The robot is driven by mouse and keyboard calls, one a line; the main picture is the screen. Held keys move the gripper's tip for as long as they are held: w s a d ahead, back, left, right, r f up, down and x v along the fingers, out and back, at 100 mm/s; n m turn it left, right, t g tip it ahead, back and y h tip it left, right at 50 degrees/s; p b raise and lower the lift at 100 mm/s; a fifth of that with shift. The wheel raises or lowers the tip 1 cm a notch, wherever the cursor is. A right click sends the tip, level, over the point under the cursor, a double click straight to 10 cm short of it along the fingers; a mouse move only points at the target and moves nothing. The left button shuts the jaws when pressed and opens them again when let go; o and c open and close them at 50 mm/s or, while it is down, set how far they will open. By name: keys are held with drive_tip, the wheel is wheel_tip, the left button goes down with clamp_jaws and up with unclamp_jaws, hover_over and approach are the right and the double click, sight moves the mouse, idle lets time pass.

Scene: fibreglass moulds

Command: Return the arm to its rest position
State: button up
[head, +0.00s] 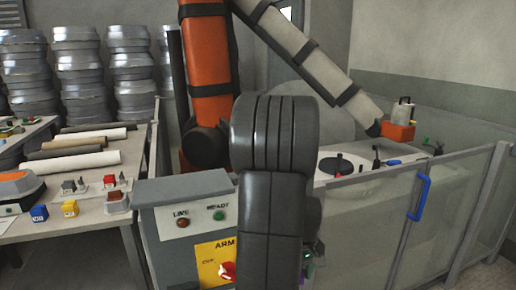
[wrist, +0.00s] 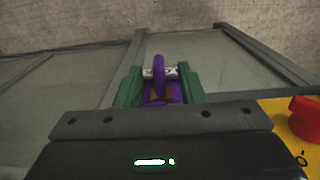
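My arm rises in the middle of the head view, in front of a grey control box (head: 185,197). My gripper (wrist: 160,88) shows in the wrist view with its two green fingers pointing forward.
The box has a yellow ARM panel with a red knob (head: 227,271); this knob (wrist: 306,118) is close on the right in the wrist view. A fence with a blue handle (head: 418,197) stands right. An orange robot arm (head: 207,65) stands behind. A table (head: 75,222) with parts is left.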

wheel_tip(320, 180, up, 13)
drive_tip(key=p, duration=0.1)
wheel_tip(320, 180, down, 14)
drive_tip(key=shift+r+b, duration=0.2)
drive_tip(key=shift+b, duration=0.4)
drive_tip(key=s, duration=0.1)
drive_tip(key=s+d, duration=0.1)
drive_tip(key=s, duration=0.2)
drive_tip(key=shift+d+r, duration=0.2)
drive_tip(key=shift+r, duration=0.1)
